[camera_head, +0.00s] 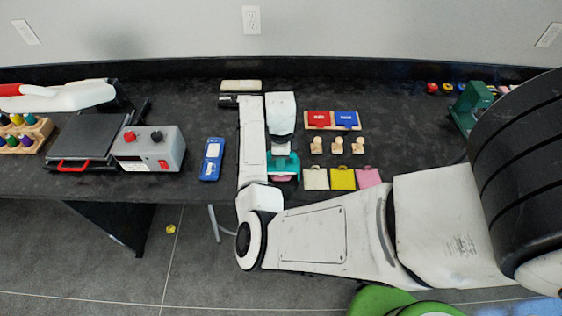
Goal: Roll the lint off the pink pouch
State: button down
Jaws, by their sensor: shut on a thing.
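My gripper (283,165) reaches down over the middle of the table near its front edge. It is shut on a teal thing (290,162), which may be the lint roller, but my arm hides much of it. A bit of pink (283,179) shows right under the teal thing; I cannot tell whether it is a pouch or part of the tool. A pink pouch (369,177) lies flat to the right, at the end of a row with a yellow pouch (342,179) and a cream pouch (315,179). Lint is too small to see.
Behind the pouches stand small wooden stamps (337,146) and a tray with red and blue pads (333,127). A blue meter (212,159) and a grey control box (150,148) lie left. A green machine (470,105) stands right. Bare table lies around the stamps.

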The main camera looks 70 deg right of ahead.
jog(key=shift+w+d+f+b, duration=0.1)
jog(key=shift+w+d+b, duration=0.25)
jog(key=shift+d, duration=0.4)
jog(key=shift+w+d+r+b, duration=0.1)
jog(key=shift+w+d+b, duration=0.1)
jog(key=shift+d+b, duration=0.4)
jog(key=shift+w+d+f+b, duration=0.1)
jog(key=shift+w+d+b, duration=0.2)
jog(key=shift+d, duration=0.6)
jog(key=shift+w+d+b, duration=0.55)
jog(key=shift+d+b, duration=0.55)
jog(key=shift+d, duration=0.25)
jog(key=shift+w+d+b, duration=0.55)
jog(key=shift+d+b, duration=0.5)
jog(key=shift+d, duration=0.3)
jog(key=shift+w+d+b, duration=0.55)
jog(key=shift+d+b, duration=0.55)
jog(key=shift+d, duration=0.25)
jog(key=shift+r, duration=0.2)
notch_tip(320, 180, up, 7)
jog(key=p, duration=0.6)
jog(key=shift+d, duration=0.1)
